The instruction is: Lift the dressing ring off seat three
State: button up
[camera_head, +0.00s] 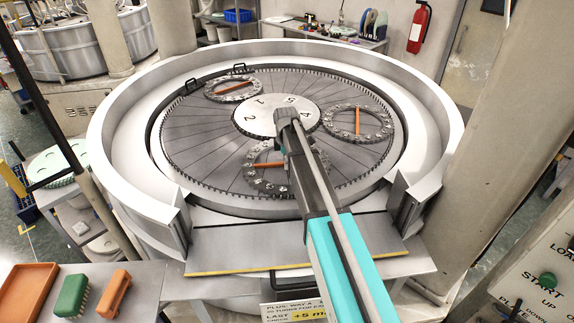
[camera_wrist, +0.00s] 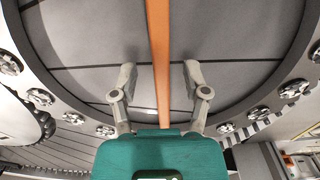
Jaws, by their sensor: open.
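The dressing ring (camera_head: 268,187) at the near side of the round lapping plate is a dark band with pale round pieces around it and an orange bar (camera_head: 263,179) across it. My arm partly covers it and hides the number on the hub beside it, so I cannot read its seat. In the wrist view, a ring (camera_wrist: 62,113) curves around the picture, with an orange bar (camera_wrist: 159,50) running up the middle. My gripper (camera_wrist: 158,76) is open, one finger on each side of the bar, with gaps and nothing held.
Two similar rings lie at the far left (camera_head: 233,90) and right (camera_head: 340,133) of the plate. The numbered hub (camera_head: 268,122) is at the centre. A high pale wall (camera_head: 123,165) surrounds the plate, open toward me. A brown tray (camera_head: 25,290) and brushes sit at the near left.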

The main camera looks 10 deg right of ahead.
grip_shut()
jog(key=shift+w+r, duration=0.1)
jog(key=shift+r, duration=0.1)
dwell(0.7)
notch_tip(320, 180, up, 2)
jog(key=p, duration=0.3)
jog(key=shift+r, duration=0.2)
jog(key=s+r+p, duration=1)
jog(key=s, duration=0.4)
jog(key=shift+r, duration=0.1)
dwell(0.5)
